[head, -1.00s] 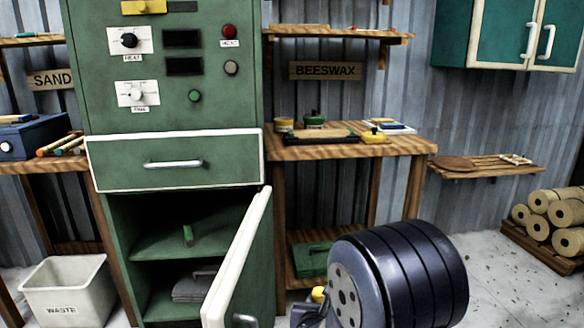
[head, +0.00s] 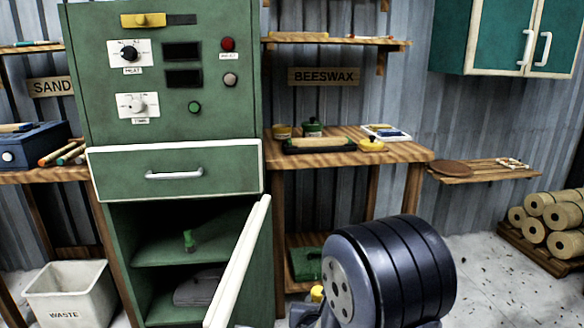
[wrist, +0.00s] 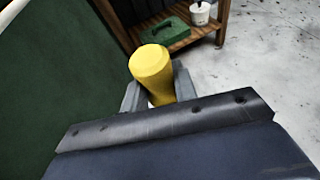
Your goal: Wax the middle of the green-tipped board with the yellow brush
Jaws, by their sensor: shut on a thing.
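My gripper (wrist: 157,95) is shut on a yellow, rounded handle, likely the yellow brush (wrist: 152,66). In the head view only a bit of this yellow (head: 317,293) shows beside my dark wrist, low in front of the beeswax bench. Its bristles are hidden. On the bench, a pale tan board (head: 328,142) lies on or in a dark tray (head: 300,151). My gripper is apart from both.
The green cabinet's open door (head: 238,265) stands left of my arm. The beeswax bench (head: 410,151) also holds a yellow knobbed thing (head: 371,145), a green-lidded pot (head: 312,127) and a white-blue tray (head: 387,133). A green case (wrist: 165,35) sits on its lower shelf.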

